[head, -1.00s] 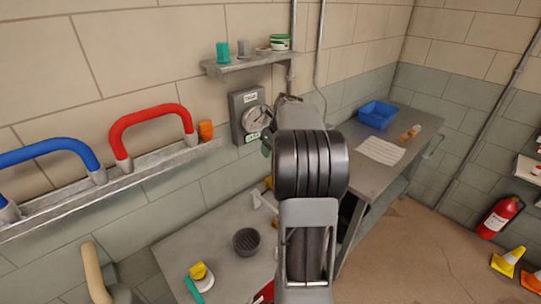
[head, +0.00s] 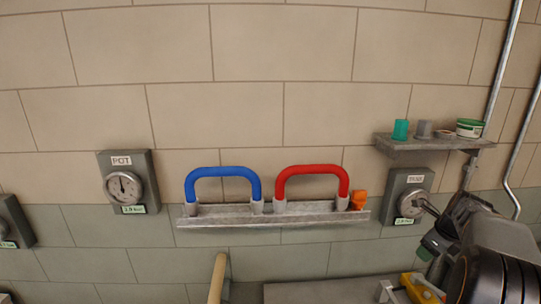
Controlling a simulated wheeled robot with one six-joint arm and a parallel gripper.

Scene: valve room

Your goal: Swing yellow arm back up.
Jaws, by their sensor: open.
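A pale yellow, cream-coloured bar (head: 218,278) rises from the bottom edge of the head view, left of centre. Its lower end is cut off, and I cannot tell whether it is the yellow arm. A brighter yellow part (head: 421,289) shows at the bottom right, partly covered by my arm, and its shape is unclear. My gripper (head: 428,229) is at the right, by the right wall gauge (head: 408,204), well apart from the cream bar. It is open, and I see nothing held in it.
Blue (head: 222,172) and red (head: 312,169) hoop handles stand on a wall rail (head: 250,218), with an orange piece (head: 358,199) at its right end. A "POT" gauge (head: 125,187) hangs left. A shelf (head: 428,142) holds small containers. A bench top (head: 320,291) shows below.

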